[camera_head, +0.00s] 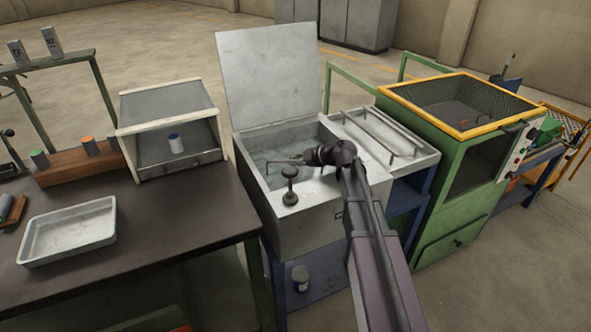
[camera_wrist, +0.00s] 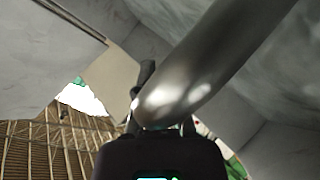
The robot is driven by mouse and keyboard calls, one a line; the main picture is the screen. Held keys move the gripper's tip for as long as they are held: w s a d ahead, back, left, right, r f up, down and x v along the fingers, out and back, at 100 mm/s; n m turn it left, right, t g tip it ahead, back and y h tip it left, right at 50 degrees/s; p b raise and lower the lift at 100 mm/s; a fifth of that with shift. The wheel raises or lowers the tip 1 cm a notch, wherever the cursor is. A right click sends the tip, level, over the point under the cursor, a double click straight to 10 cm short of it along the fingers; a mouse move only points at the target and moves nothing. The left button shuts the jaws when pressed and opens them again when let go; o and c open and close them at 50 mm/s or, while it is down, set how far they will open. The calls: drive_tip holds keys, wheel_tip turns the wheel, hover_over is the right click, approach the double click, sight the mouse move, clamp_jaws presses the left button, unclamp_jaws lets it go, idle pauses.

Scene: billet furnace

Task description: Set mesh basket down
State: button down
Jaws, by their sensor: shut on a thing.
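My gripper (camera_head: 312,157) is low over the open grey tank (camera_head: 262,205), at its right side. It is shut on a thin metal rod (camera_head: 283,162) that reaches left over the tank. I take this for the mesh basket's handle. The mesh itself cannot be made out, so I cannot tell whether the basket touches the tank's bottom. In the wrist view a thick shiny grey bar (camera_wrist: 215,60) crosses close in front of the camera, above the dark gripper body (camera_wrist: 160,158).
The tank's lid (camera_head: 272,75) stands raised behind it. A drain tray (camera_head: 425,155) adjoins right, then a green yellow-rimmed machine (camera_head: 455,190). Left is a dark bench (camera_head: 160,220) with a pale tray (camera_head: 70,230).

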drive_tip(key=shift+f+b, duration=0.55)
drive_tip(key=shift+f, duration=0.45)
drive_tip(key=c, duration=0.8)
unclamp_jaws()
drive_tip(key=shift+r, duration=0.1)
drive_tip(key=shift+o, duration=0.2)
drive_tip(key=shift+r, duration=0.15)
drive_tip(key=shift+s+d+r+p, duration=0.2)
drive_tip(key=shift+d+p, duration=0.05)
drive_tip(key=shift+p, duration=0.05)
drive_tip(key=p+v, duration=0.3)
drive_tip(key=v, duration=0.3)
drive_tip(key=shift+s+d+r, duration=0.15)
drive_tip(key=shift+s+d, duration=0.05)
drive_tip(key=shift+d, duration=0.1)
